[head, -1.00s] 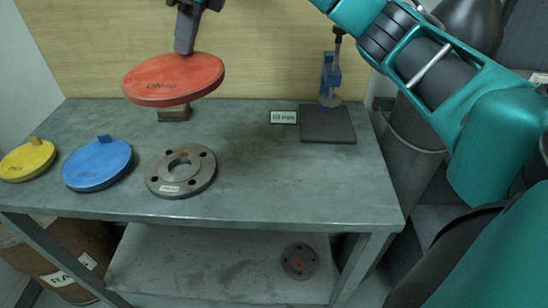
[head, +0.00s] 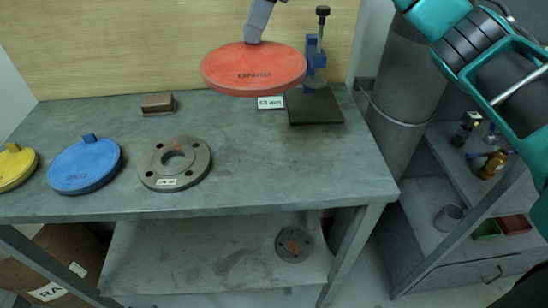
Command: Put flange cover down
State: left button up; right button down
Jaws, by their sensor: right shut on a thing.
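The red flange cover (head: 254,70), marked DN40, hangs in the air above the back right of the workbench, in front of the blue stand. My right gripper (head: 256,34) is shut on the cover's top and holds it nearly level; the upper part of the gripper is cut off by the top edge. A blue cover (head: 85,166) and a yellow cover (head: 14,168) lie on the bench at the left. A grey flange (head: 175,163) with a centre hole lies flat beside the blue cover. My left gripper does not show.
A blue stand (head: 316,60) on a dark plate (head: 315,107) is at the back right, beside a 63 mm label (head: 270,102). A brown block (head: 158,105) sits at the back left. The bench's right front is clear. A smaller flange (head: 293,245) lies on the lower shelf.

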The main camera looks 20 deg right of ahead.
jog(key=shift+d+f, duration=0.1)
jog(key=shift+f, duration=0.15)
notch_tip(320, 180, down, 20)
jog(key=shift+r, duration=0.25)
jog(key=shift+f+b, duration=0.1)
jog(key=shift+b, duration=0.2)
jog(key=shift+f, duration=0.15)
jog(key=c, duration=1.3)
grip_release()
jog(key=shift+o, duration=0.2)
jog(key=v, duration=1.2)
jog(key=shift+r, duration=0.3)
jog(key=shift+s+f, duration=0.1)
